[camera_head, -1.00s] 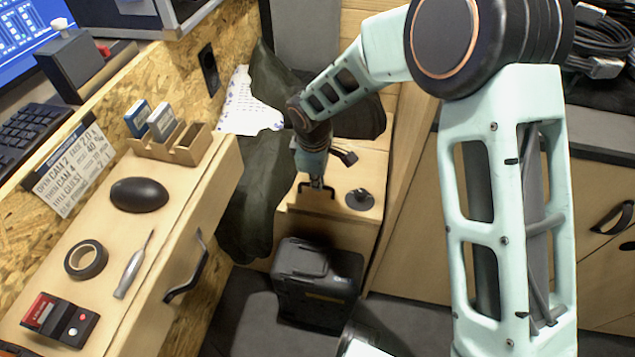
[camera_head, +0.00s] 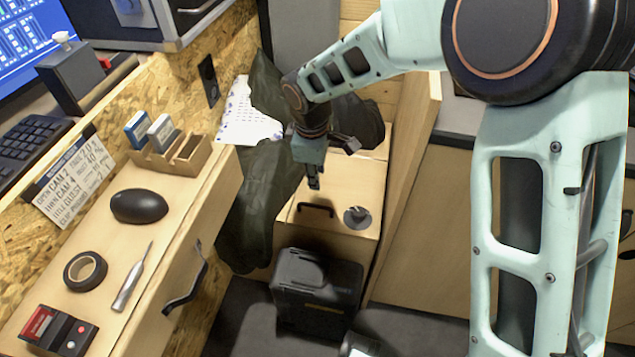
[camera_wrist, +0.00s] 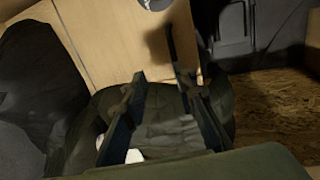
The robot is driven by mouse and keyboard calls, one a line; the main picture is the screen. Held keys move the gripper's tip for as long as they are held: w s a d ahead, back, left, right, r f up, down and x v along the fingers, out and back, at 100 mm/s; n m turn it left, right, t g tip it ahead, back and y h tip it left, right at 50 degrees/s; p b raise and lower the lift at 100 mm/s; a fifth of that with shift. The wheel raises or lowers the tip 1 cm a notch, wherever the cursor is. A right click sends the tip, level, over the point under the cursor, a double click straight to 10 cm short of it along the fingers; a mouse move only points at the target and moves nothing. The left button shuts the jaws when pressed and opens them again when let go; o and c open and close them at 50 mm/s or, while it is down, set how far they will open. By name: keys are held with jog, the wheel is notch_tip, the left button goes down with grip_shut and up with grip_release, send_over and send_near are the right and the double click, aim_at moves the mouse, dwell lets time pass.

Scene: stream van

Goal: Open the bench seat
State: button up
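The bench seat is a light wooden box (camera_head: 335,187) at the back centre, and its lid looks flat and closed. A black bar handle (camera_head: 315,208) is near the lid's front edge. A dark round fitting (camera_head: 357,217) sits to the right of the handle. My gripper (camera_head: 313,184) is just above and behind the handle in the head view, apart from it. In the wrist view, my gripper (camera_wrist: 160,76) has its two fingers spread with nothing held between them. A pale wooden panel (camera_wrist: 115,35) and a dark bar lie beyond the fingertips.
A black case (camera_head: 317,290) stands on the floor against the seat's front. Dark fabric (camera_head: 255,205) hangs on the seat's left. A wooden counter (camera_head: 205,215) with mouse, tape and tool is at left. A tall panel (camera_head: 410,165) borders the right.

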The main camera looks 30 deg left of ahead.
jog(key=shift+s+d+r, duration=0.1)
jog(key=shift+s+r, duration=0.1)
jog(key=shift+r, duration=0.65)
jog(key=shift+s+r, duration=0.15)
jog(key=shift+r, duration=0.75)
jog(key=shift+s+d+r, duration=0.1)
jog(key=shift+s+r, duration=0.1)
jog(key=shift+r, duration=0.65)
